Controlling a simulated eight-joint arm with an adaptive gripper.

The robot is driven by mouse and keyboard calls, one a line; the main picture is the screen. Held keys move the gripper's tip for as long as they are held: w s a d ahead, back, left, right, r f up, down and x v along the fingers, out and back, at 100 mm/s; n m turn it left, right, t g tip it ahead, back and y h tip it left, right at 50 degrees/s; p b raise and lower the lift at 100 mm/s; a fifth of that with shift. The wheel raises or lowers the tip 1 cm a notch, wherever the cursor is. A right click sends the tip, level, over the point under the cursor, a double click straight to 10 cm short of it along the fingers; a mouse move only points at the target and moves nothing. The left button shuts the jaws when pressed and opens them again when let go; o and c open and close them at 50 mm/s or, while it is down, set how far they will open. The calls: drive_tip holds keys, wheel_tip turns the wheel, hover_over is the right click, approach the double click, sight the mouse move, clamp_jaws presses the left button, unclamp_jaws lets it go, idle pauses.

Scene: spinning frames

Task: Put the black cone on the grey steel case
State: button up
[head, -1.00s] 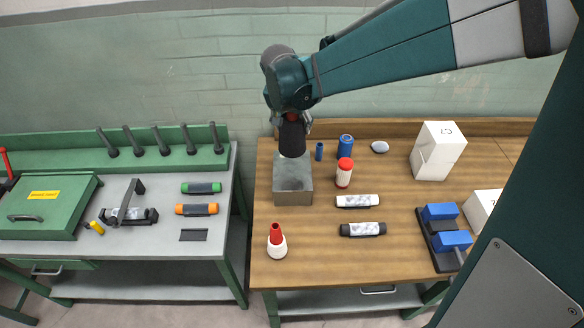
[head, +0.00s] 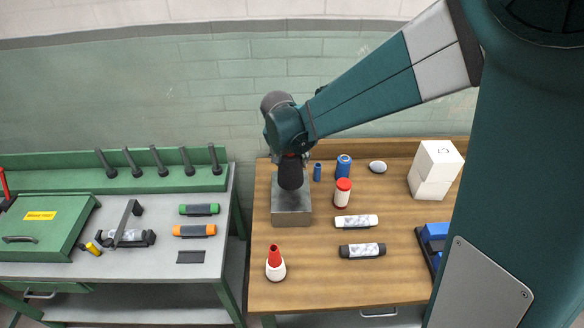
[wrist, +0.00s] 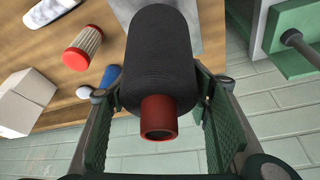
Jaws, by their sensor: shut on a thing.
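The black cone (head: 291,176) has a red tip, which shows in the wrist view (wrist: 160,118). My gripper (head: 291,157) is shut on it near the tip end, with a finger on each side in the wrist view (wrist: 163,92). The cone is upright, wide end down, over the top of the grey steel case (head: 291,218). Its lower end is very close to the case's top; I cannot tell whether they touch. The case stands on the wooden bench and partly shows behind the cone in the wrist view (wrist: 207,22).
A red-and-white cone (head: 275,263) stands in front of the case. A grey-topped green bench (head: 150,215) is at left, across a gap.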

sight(289, 155)
idle(0.3)
drive_tip(key=shift+f, duration=2.05)
drive_tip(key=shift+f, duration=0.15)
drive_tip(key=o, duration=1.2)
drive_tip(key=shift+r, duration=0.25)
drive_tip(key=shift+v, duration=5.95)
